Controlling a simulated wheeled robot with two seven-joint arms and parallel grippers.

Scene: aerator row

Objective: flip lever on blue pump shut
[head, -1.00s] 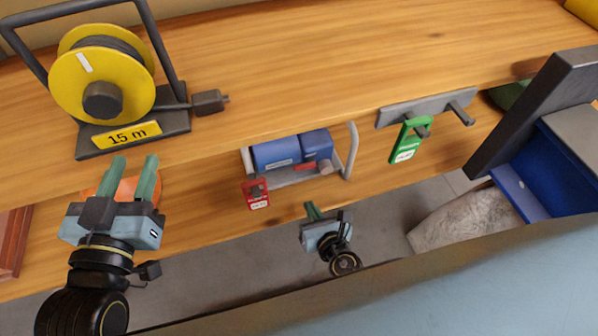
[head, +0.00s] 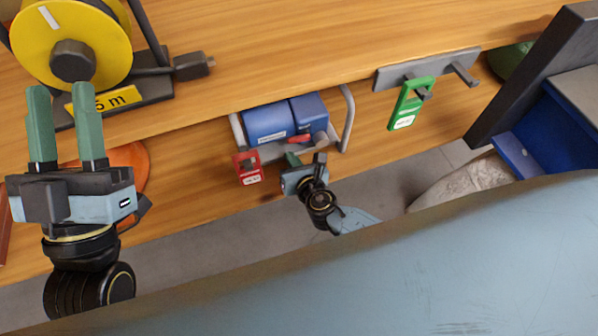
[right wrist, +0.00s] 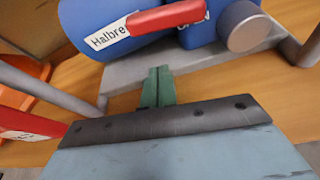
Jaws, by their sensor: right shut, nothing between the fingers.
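My right gripper (head: 292,160) is shut and empty just below the pump's base in the picture. Its green fingertips (right wrist: 158,85) appear apart from the lever. My left gripper (head: 64,88) is open and empty in front of the cable reel.
A red tag (head: 247,168) hangs left of the pump, close to my right gripper. A green tag (head: 409,104) hangs on a grey rack (head: 440,64) to the right. The yellow reel (head: 40,40) stands on the wooden bench (head: 300,50). An orange object (head: 130,165) is behind my left gripper.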

